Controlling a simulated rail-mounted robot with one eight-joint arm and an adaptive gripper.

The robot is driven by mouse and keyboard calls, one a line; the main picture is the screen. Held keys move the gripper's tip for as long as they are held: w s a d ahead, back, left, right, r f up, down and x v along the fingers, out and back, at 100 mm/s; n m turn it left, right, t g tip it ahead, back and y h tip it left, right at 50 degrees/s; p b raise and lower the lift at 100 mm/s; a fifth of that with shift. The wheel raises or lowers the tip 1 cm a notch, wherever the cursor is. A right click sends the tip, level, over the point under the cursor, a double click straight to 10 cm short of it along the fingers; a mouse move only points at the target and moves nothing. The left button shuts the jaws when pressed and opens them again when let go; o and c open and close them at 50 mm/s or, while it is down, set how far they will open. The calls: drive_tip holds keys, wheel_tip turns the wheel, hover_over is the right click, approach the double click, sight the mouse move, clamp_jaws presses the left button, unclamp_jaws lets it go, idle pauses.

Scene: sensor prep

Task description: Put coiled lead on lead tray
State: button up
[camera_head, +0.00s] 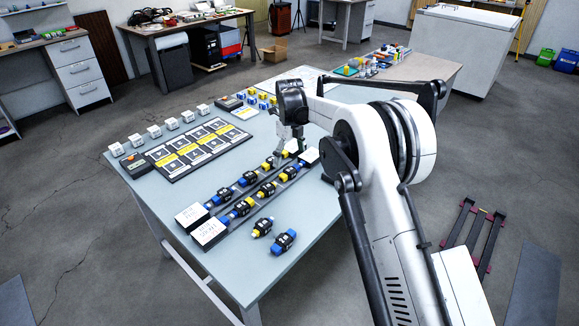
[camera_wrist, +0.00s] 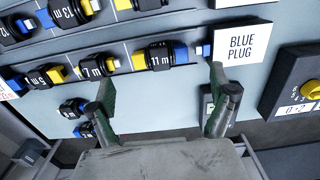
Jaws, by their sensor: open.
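Several coiled leads, black coils with blue or yellow plug ends, stand in two rows on long dark lead trays (camera_head: 243,214) on the table. Two loose coils, one with yellow ends (camera_head: 262,227) and one with blue ends (camera_head: 284,241), lie on the bare tabletop in front of the rows. My gripper (camera_head: 290,144) is over the far end of the rows. In the wrist view my gripper (camera_wrist: 163,80) is open and empty, its green fingers apart. A coil marked 11 m (camera_wrist: 160,57) shows beyond the fingers, beside a "BLUE PLUG" card (camera_wrist: 241,43).
White cards (camera_head: 208,231) stand at the near row ends. A dark panel of labelled squares (camera_head: 195,148) and several white cubes (camera_head: 154,131) lie at the left. A grey box with a yellow knob (camera_wrist: 306,88) shows at the wrist view's right.

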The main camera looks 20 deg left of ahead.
sight(289, 169)
wheel_tip(289, 169, up, 5)
drive_tip(key=shift+r, duration=0.1)
idle(0.3)
